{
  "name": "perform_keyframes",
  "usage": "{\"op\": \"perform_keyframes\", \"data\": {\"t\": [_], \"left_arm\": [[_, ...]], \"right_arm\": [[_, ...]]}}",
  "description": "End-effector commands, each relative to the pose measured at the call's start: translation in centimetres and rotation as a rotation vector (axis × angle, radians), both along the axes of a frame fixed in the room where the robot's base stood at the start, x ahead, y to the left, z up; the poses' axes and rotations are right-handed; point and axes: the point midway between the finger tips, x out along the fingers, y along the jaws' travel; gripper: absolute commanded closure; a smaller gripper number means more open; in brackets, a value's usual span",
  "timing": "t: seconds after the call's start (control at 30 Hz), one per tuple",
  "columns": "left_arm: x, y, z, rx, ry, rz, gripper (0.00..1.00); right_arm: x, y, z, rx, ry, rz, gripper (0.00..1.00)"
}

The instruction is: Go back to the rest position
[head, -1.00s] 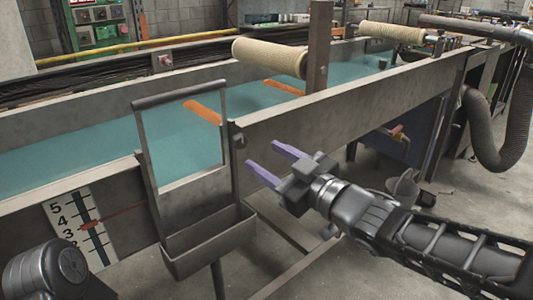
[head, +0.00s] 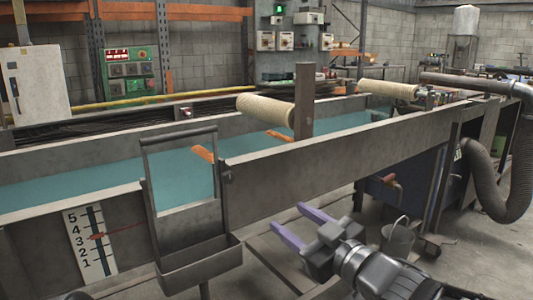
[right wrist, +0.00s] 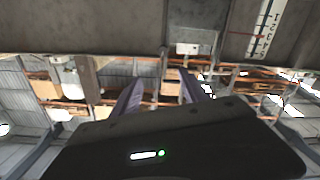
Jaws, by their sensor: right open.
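My right gripper (head: 288,224) is open and empty, with two purple fingers pointing up and left. It is in front of the long grey tank (head: 340,135), below its rim and to the right of the metal holder frame with a tray (head: 200,262). In the right wrist view the two fingers (right wrist: 160,95) stand apart with nothing between them. My left gripper is not in view; only a dark rounded part of my body shows at the bottom left of the head view.
The tank holds teal liquid (head: 100,180) with orange pieces. Beige mesh rolls (head: 265,109) lie above it. A level scale (head: 90,242) is on its front. A bucket (head: 398,238) stands on the floor at right, near a thick hose (head: 490,185).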

Motion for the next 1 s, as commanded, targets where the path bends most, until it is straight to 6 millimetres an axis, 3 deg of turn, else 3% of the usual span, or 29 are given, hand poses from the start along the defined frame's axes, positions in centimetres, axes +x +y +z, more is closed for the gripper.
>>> {"op": "perform_keyframes", "data": {"t": [0.13,0.37,0.53,0.67,0.77,0.83,0.9,1.0], "left_arm": [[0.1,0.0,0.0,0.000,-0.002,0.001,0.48],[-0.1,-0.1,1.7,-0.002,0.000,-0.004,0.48],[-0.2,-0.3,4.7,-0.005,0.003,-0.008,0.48],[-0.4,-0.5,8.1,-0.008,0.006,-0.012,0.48],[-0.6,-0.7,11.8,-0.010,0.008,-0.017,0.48],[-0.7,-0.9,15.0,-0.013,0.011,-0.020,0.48],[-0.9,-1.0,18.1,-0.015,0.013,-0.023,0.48],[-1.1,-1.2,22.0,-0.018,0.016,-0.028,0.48]], "right_arm": [[0.5,-0.7,-1.4,0.038,0.051,-0.041,0.48],[1.9,-1.4,-6.2,0.098,0.227,-0.101,0.48],[2.4,-1.9,-11.9,0.144,0.439,-0.163,0.48],[1.1,-2.2,-17.4,0.175,0.656,-0.226,0.48],[-1.8,-2.5,-22.3,0.193,0.874,-0.292,0.48],[-5.3,-2.5,-25.7,0.199,1.050,-0.345,0.48],[-9.9,-2.6,-28.5,0.197,1.225,-0.400,0.48],[-16.6,-2.5,-30.9,0.186,1.438,-0.467,0.48]]}}
